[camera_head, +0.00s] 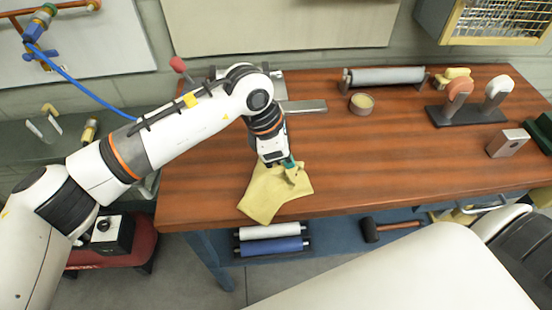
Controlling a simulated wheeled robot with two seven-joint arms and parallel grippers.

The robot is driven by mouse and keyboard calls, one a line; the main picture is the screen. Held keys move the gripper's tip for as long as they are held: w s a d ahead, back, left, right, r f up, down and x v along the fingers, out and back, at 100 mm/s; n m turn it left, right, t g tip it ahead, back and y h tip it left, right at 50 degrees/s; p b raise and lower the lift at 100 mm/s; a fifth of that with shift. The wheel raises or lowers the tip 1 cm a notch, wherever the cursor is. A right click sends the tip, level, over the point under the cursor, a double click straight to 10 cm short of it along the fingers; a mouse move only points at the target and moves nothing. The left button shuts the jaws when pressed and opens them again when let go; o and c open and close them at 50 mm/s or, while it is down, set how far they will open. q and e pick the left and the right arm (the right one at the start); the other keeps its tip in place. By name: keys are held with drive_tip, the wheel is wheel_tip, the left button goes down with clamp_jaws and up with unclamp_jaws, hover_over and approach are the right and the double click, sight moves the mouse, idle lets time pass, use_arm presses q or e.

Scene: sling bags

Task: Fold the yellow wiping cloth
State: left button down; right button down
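The yellow wiping cloth (264,196) lies on the wooden workbench near its front edge, and its lower left corner reaches that edge. It is creased, with a raised, bunched part at its upper right. My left gripper (290,164) points down at this bunched part and meets or overlaps it in the picture. The fingertips are small and partly hidden, so I cannot tell whether they are shut on the cloth. My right gripper is not in view.
The wooden workbench (400,150) is clear right of the cloth. Farther back stand a grey roller (385,76), a small round tin (361,103) and a dark stand with rounded paddles (462,114). A metal block (507,143) sits at right. A shelf below holds rolls (270,246) and a mallet (371,230).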

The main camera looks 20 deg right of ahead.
use_arm(q)
drive_tip(key=c, duration=2.1)
unclamp_jaws()
drive_tip(key=o, duration=1.5)
wheel_tip(320, 180, up, 9)
drive_tip(key=p, duration=0.2)
drive_tip(key=shift+p, duration=0.3)
drive_tip(key=shift+s+f, duration=0.1)
